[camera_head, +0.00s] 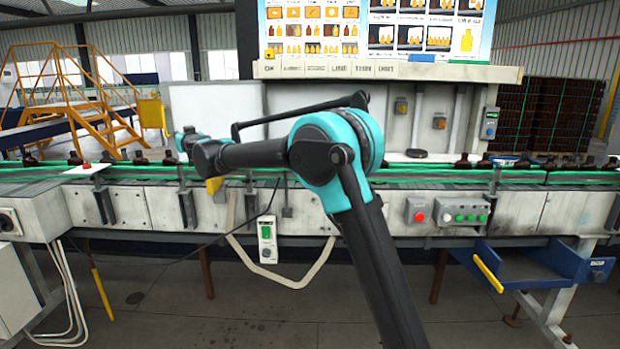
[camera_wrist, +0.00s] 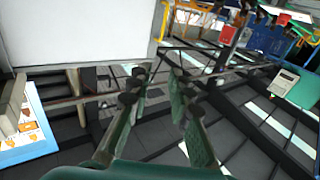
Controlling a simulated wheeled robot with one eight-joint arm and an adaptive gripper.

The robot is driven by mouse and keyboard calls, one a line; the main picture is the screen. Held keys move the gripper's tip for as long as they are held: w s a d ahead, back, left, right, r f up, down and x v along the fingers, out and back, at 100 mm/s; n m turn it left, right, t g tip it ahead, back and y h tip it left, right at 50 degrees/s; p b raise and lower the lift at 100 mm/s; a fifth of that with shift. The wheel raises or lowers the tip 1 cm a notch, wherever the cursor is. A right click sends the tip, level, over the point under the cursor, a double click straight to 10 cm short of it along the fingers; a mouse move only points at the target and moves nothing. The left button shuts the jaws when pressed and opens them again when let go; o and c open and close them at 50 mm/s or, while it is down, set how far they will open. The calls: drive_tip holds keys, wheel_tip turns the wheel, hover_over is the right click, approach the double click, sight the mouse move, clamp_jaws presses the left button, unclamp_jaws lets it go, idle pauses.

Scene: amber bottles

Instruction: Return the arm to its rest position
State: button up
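My teal and black arm rises from the bottom of the head view, bends at a large teal joint, and reaches left over the conveyor. My gripper (camera_wrist: 159,76) shows in the wrist view with its two green fingers apart and nothing visible between them. In the head view the wrist end of the arm is at the left, in front of the line, and the fingers are too small to make out. Dark amber bottles (camera_head: 140,158) stand on the conveyor (camera_head: 440,175) near the wrist.
A white panel (camera_head: 218,108) stands behind the forearm and shows large in the wrist view (camera_wrist: 75,30). A picture board (camera_head: 375,28) is above the line. A blue tray (camera_head: 535,262) juts out at the right. Yellow stairs (camera_head: 95,110) are at the left. Grey floor lies in front.

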drive_tip(key=s+d+f+g, duration=0.2)
drive_tip(key=s+d+f, duration=0.25)
drive_tip(key=d, duration=0.55)
drive_tip(key=s+d+f+n+g+h, duration=0.1)
drive_tip(key=s+d+f, duration=0.3)
drive_tip(key=d, duration=0.6)
drive_tip(key=s+d+f+g, duration=0.25)
drive_tip(key=d+f, duration=0.35)
drive_tip(key=d, duration=0.4)
drive_tip(key=s+d+f+m+g+h, duration=0.2)
drive_tip(key=s+d+f+m+h, duration=0.1)
drive_tip(key=s+d+f, duration=1)
drive_tip(key=s+d+f+m+g+h, duration=0.3)
drive_tip(key=s+d+f+h, duration=0.3)
drive_tip(key=s+d+f, duration=0.7)
drive_tip(key=s+d+m, duration=0.1)
drive_tip(key=s+d, duration=0.5)
drive_tip(key=shift+d+m, duration=0.3)
drive_tip(key=shift+d, duration=0.05)
drive_tip(key=shift+w, duration=0.1)
